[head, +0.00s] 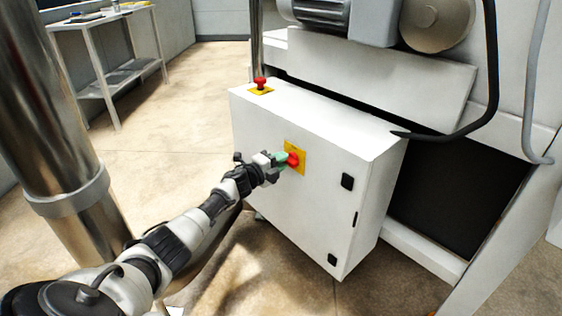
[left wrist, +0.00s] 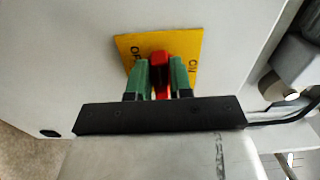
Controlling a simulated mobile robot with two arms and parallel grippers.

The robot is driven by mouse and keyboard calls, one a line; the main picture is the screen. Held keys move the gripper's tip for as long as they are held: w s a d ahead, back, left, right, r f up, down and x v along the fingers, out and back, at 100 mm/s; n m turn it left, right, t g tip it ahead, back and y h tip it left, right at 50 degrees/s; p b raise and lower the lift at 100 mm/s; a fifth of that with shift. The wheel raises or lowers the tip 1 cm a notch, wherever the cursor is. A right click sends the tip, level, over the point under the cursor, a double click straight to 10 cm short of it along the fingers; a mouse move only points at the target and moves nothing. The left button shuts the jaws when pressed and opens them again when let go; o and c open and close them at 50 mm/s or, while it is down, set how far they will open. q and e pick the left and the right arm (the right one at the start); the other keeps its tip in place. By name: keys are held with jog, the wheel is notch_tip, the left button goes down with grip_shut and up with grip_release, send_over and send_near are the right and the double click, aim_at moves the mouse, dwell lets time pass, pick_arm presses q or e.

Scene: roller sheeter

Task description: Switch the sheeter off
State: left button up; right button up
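A red rotary switch knob (head: 293,160) sits on a yellow plate (head: 300,146) on the front of the white control box (head: 318,190) of the sheeter. In the left wrist view the yellow plate (left wrist: 190,46) bears letters, with OF visible at its left and ON at its right. My left gripper (head: 284,159) is at the knob. Its green fingers (left wrist: 161,80) lie on both sides of the red knob (left wrist: 160,62), close against it, and hide part of the plate. My right gripper is not in view.
A red button (head: 260,82) on a yellow base stands on top of the box. The sheeter body (head: 380,75) rises behind, with a black cable (head: 490,80) at right. A metal table (head: 110,20) stands at the back left. The floor between is clear.

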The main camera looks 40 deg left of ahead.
pick_arm(q)
jog(key=o, duration=0.4)
jog(key=shift+c, duration=0.2)
jog(key=shift+s, duration=0.1)
jog(key=p+v, duration=0.2)
jog(key=v, duration=0.8)
jog(key=shift+s+a+p, duration=0.2)
jog(key=shift+s+p, duration=0.1)
jog(key=shift+p, duration=0.1)
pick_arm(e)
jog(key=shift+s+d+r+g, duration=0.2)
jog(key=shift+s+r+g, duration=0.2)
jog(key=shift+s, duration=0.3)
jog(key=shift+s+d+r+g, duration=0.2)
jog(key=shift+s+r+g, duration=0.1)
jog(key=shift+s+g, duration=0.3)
